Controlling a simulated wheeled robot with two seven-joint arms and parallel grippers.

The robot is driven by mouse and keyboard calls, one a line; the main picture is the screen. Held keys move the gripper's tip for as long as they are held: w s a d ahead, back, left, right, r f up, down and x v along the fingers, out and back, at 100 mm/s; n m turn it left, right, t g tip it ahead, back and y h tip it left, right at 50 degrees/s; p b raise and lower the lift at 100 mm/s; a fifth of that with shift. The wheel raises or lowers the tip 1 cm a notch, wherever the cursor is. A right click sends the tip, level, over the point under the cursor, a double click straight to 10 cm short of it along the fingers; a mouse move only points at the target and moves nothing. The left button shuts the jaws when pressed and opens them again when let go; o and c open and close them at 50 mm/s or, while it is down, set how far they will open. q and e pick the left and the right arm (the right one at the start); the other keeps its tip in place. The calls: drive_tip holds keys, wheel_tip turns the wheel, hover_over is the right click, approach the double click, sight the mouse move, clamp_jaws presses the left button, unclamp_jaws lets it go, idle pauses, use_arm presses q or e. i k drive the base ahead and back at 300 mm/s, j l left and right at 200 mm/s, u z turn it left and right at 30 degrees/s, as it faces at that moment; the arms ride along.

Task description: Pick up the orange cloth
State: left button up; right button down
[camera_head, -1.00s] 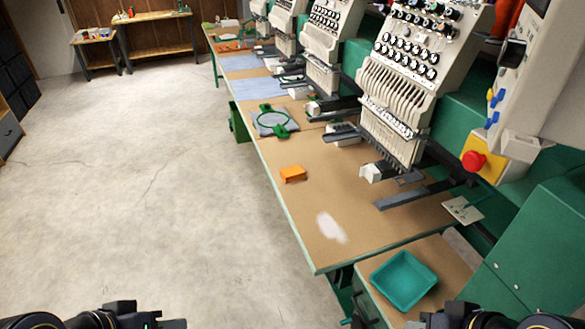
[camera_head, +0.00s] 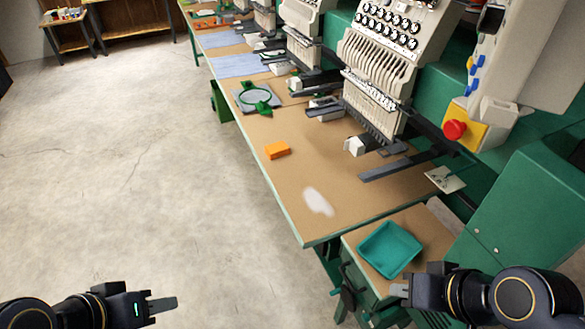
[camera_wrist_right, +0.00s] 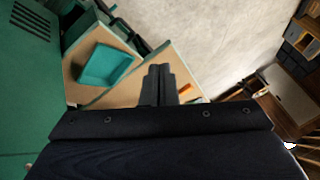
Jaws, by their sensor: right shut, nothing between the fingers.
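The orange cloth (camera_head: 277,150) looks like a small folded orange block. It lies on the brown worktop (camera_head: 250,128) near its left edge, short of the round green hoop (camera_head: 255,96). A small orange patch (camera_wrist_right: 185,90) beside the fingers in the right wrist view looks like it. My left gripper (camera_head: 168,304) is over the floor at the bottom left, well apart from the cloth; its opening is unclear. My right gripper (camera_head: 398,290) is shut and empty near the teal tray, well apart from the cloth. Its fingers (camera_wrist_right: 159,84) are together in the wrist view.
A teal tray (camera_head: 390,250) stands on a lower side table at the worktop's near end. A white patch (camera_head: 318,202) lies on the worktop. Embroidery machines (camera_head: 375,85) line its right side. A green cabinet (camera_head: 520,215) stands at the right. The floor at left is clear.

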sight(280, 149)
drive_tip(key=i+j, duration=0.2)
drive_tip(key=i+j+z, duration=0.15)
drive_tip(key=j, duration=0.3)
drive_tip(key=i+j, duration=0.15)
drive_tip(key=j, duration=0.2)
drive_tip(key=i+j+z, duration=0.15)
drive_tip(key=j, duration=0.2)
drive_tip(key=i+j, duration=0.2)
drive_tip(key=j, duration=0.15)
drive_tip(key=i+j+z, duration=0.15)
drive_tip(key=i, duration=0.3)
drive_tip(key=i+j+z, duration=0.1)
drive_tip(key=i, duration=0.3)
drive_tip(key=i+j+z, duration=0.15)
drive_tip(key=i+j, duration=0.15)
drive_tip(key=i, duration=0.1)
